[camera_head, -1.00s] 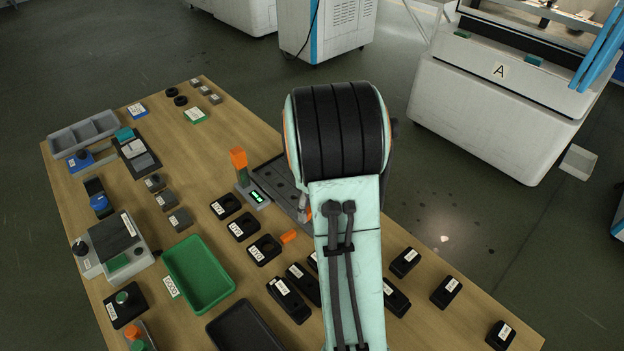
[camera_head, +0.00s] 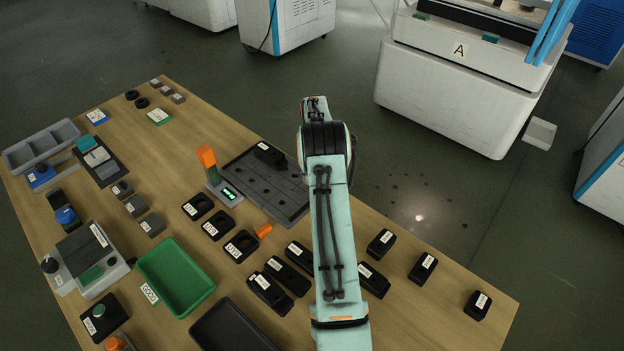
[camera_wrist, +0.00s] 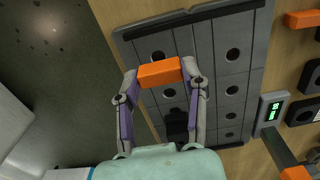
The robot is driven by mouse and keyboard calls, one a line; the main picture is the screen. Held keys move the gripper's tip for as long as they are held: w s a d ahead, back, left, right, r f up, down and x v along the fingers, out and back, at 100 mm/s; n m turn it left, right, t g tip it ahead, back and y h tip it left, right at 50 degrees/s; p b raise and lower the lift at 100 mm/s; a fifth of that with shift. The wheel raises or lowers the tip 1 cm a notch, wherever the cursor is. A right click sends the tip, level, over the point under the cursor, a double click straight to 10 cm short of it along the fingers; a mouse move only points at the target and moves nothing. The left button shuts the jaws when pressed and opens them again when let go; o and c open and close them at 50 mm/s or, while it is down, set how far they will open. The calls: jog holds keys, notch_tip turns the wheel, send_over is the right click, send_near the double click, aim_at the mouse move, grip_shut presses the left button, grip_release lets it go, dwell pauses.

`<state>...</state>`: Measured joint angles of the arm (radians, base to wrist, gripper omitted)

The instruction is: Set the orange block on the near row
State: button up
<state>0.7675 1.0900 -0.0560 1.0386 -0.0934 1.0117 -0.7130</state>
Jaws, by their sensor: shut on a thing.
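My gripper (camera_wrist: 159,76) is shut on an orange block (camera_wrist: 159,72), held crosswise between its fingertips in the wrist view. The block appears over the left line of holes of a dark grey tray; whether it touches the tray I cannot tell. The tray (camera_head: 235,165) lies along the table's far right edge in the head view and fills the middle of the wrist view (camera_wrist: 205,45). It has two lines of round holes. A black block (camera_head: 268,153) stands at its far end, also in the wrist view (camera_wrist: 177,122). My arm hides the gripper and held block in the head view.
Another orange piece (camera_head: 264,230) lies by black sockets (camera_head: 240,246). An orange-topped post (camera_head: 207,157) with a green display (camera_head: 229,194) stands close beside the tray. Several black labelled blocks (camera_head: 381,242) and a green bin (camera_head: 176,278) are nearer. Floor lies beyond the table edge.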

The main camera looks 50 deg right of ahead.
jog(key=shift+w+d+f, duration=0.25)
jog(key=shift+f, duration=1.65)
jog(key=o, duration=1.2)
jog(key=shift+f, duration=0.1)
